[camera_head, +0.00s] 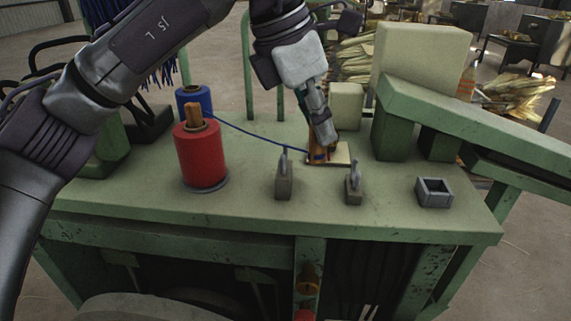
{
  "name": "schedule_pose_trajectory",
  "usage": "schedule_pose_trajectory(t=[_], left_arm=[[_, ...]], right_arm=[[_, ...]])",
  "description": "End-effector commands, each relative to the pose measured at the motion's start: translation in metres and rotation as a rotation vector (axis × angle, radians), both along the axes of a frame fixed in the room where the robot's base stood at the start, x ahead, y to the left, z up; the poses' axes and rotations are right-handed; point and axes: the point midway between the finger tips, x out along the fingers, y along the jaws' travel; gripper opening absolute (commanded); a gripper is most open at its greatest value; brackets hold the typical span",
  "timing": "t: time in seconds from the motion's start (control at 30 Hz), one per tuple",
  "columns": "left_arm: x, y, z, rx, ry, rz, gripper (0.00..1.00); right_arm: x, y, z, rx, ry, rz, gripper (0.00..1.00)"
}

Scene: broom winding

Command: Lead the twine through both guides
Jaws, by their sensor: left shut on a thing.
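A blue spool (194,101) stands at the back left of the green table. Blue twine (248,134) runs from it to the right, taut, to my left gripper (319,157). The gripper points down, shut on the twine's end low over a tan plate; the fingertips partly hide the grip. The left guide (284,182), a small grey block with an upright top, stands in front of the twine. The twine crosses at its top; I cannot tell whether it passes through. The right guide (353,188) stands farther right, with no twine visible at it. My right gripper is out of view.
A large red spool (201,157) stands in front of the blue one. A small grey open box (434,193) sits near the table's right end. Green blocks and a sloping green beam (480,125) bound the right back. The table's front strip (260,216) is clear.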

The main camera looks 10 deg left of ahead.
Motion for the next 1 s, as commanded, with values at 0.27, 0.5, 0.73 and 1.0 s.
schedule_pose_trajectory(t=[0.27, 0.5, 0.73, 1.0], left_arm=[[0.0, 0.0, -0.02, 0.0, 0.0, 0.001, 0.0], [0.0, 0.0, -0.025, 0.0, 0.0, 0.001, 0.0], [0.0, 0.0, -0.011, 0.0, 0.0, 0.0, 0.0], [0.0, 0.0, -0.004, 0.0, 0.001, 0.0, 0.0]], right_arm=[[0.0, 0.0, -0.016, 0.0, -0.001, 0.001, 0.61], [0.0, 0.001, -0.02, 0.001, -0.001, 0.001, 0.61], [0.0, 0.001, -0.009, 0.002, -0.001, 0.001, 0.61], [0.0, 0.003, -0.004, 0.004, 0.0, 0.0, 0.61]])
